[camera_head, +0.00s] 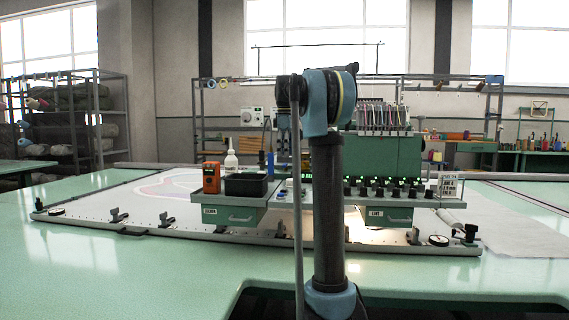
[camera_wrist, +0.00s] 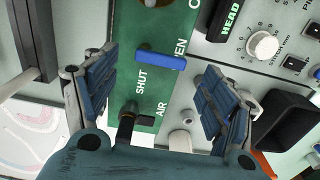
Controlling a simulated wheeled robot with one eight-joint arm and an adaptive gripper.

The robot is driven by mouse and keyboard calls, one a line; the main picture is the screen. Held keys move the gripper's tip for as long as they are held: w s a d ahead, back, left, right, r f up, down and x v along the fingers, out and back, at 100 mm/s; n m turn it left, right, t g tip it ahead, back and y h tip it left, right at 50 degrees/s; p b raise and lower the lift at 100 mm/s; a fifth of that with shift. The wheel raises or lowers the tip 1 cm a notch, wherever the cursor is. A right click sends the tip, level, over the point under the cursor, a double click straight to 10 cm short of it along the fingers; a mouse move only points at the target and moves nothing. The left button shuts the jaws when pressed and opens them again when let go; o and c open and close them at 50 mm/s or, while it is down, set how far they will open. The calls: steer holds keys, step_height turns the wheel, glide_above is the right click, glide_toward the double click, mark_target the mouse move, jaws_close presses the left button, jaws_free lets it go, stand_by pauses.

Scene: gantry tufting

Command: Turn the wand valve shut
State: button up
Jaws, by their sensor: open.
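A blue lever handle (camera_wrist: 161,60), which I take for the wand valve, lies nearly crosswise on a green panel (camera_wrist: 180,22) in the wrist view. SHUT is printed below its left part, and a partly covered word ending in EN is by its right end. My gripper (camera_wrist: 158,76) is open, with one blue padded finger left of the lever and one right of it. Both fingers appear apart from the lever; their distance above the panel is hard to judge. In the head view my arm blocks part of the machine, and I cannot make out the lever or gripper.
A dark fitting (camera_wrist: 130,126) sits by the AIR label, close to my gripper's palm. A white knob (camera_wrist: 263,44) and black bin (camera_wrist: 285,125) are at right. In the head view, an orange device (camera_head: 211,178) and white bottle (camera_head: 231,161) stand left of my arm.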

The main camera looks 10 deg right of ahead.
mark_target(285, 164)
steer(key=shift+f, duration=1.85)
steer(key=c, duration=1)
